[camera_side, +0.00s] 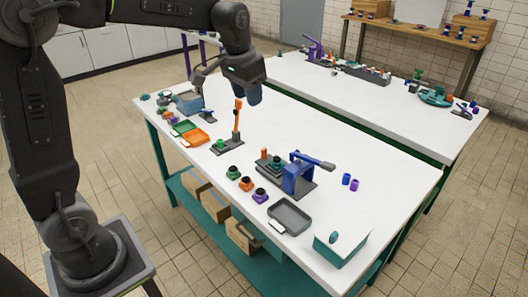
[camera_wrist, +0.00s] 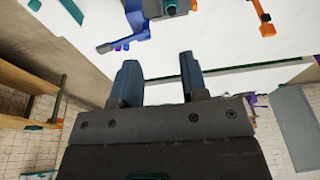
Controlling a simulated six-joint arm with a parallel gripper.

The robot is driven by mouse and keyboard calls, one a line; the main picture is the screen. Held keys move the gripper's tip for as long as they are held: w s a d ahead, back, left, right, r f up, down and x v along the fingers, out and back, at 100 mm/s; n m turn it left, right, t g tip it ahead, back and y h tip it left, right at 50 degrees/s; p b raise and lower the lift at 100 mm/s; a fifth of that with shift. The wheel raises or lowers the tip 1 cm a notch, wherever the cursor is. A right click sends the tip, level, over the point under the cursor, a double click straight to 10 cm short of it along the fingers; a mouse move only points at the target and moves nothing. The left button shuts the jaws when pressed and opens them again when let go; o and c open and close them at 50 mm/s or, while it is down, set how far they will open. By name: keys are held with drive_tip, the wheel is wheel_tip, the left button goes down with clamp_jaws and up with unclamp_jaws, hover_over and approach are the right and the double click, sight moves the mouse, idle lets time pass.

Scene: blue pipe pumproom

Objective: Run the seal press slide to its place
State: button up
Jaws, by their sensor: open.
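The blue seal press (camera_side: 298,172) stands on a dark base on the white table, its lever arm reaching to the right. It also shows upside down at the top of the wrist view (camera_wrist: 134,22). At its left side is a dark carriage (camera_side: 270,163) with green and orange parts, which looks like the slide. My gripper (camera_side: 254,95) hangs well above the table, behind and left of the press. In the wrist view its two blue-grey fingers (camera_wrist: 160,80) are apart with nothing between them.
An orange post (camera_side: 238,118) on a dark base stands left of the press. Several dark-topped coloured pieces (camera_side: 246,184) and a grey tray (camera_side: 290,216) lie in front. Small blue and purple cylinders (camera_side: 350,182) stand to the right. The table middle behind the press is clear.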

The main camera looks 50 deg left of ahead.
drive_tip(key=w+a+f+g, duration=0.2)
drive_tip(key=w+a+f, duration=0.3)
drive_tip(key=w+f, duration=0.3)
hover_over(264, 148)
wheel_tip(264, 148, down, 7)
drive_tip(key=shift+g, duration=0.3)
wheel_tip(264, 148, down, 14)
drive_tip(key=shift+s+d+r, duration=0.1)
clamp_jaws()
